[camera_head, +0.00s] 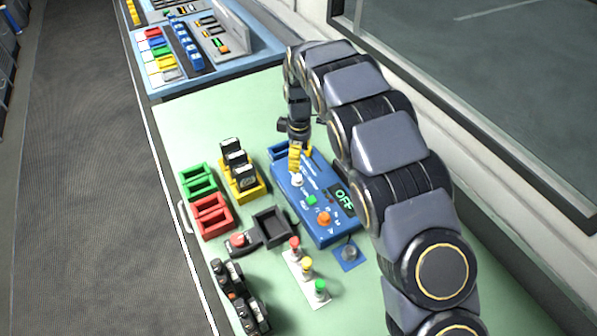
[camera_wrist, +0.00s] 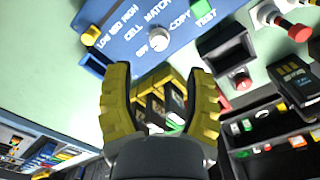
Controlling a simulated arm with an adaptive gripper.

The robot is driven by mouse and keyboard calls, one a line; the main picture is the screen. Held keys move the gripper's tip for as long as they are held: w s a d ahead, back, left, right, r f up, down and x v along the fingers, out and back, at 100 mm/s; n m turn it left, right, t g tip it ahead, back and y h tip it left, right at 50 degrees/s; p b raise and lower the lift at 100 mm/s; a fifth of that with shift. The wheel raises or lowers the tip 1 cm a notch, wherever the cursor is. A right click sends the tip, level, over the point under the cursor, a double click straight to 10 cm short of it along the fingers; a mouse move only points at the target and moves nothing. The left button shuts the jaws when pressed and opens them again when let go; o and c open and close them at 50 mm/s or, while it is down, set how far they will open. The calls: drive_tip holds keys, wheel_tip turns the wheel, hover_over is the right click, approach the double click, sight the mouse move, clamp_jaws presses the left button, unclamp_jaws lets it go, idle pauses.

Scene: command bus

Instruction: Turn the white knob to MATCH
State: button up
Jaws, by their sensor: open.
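The white knob (camera_wrist: 157,43) is on the blue panel (camera_wrist: 135,68) in the wrist view, with labels including CELL, MATCH and COPY around it. I cannot tell for sure which label it points at. In the head view the white knob (camera_head: 297,180) is near the middle of the left side of the blue panel (camera_head: 333,236), partly under my fingertips. My gripper (camera_wrist: 162,76) is open and empty, its yellow fingers spread apart, with the knob beyond the gap between the tips. In the head view my gripper (camera_head: 295,162) is just above the knob; contact is unclear.
A yellow tray (camera_head: 246,193) with black items, green bins (camera_head: 198,183) and red bins (camera_head: 211,216) stand left. A yellow knob (camera_wrist: 92,34) is near LOW, MID, HIGH.

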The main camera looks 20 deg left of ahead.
sight(297, 177)
drive_tip(key=shift+a+f, duration=0.3)
drive_tip(key=shift+f, duration=0.2)
wheel_tip(297, 177, down, 7)
drive_tip(key=shift+f, duration=0.15)
clamp_jaws()
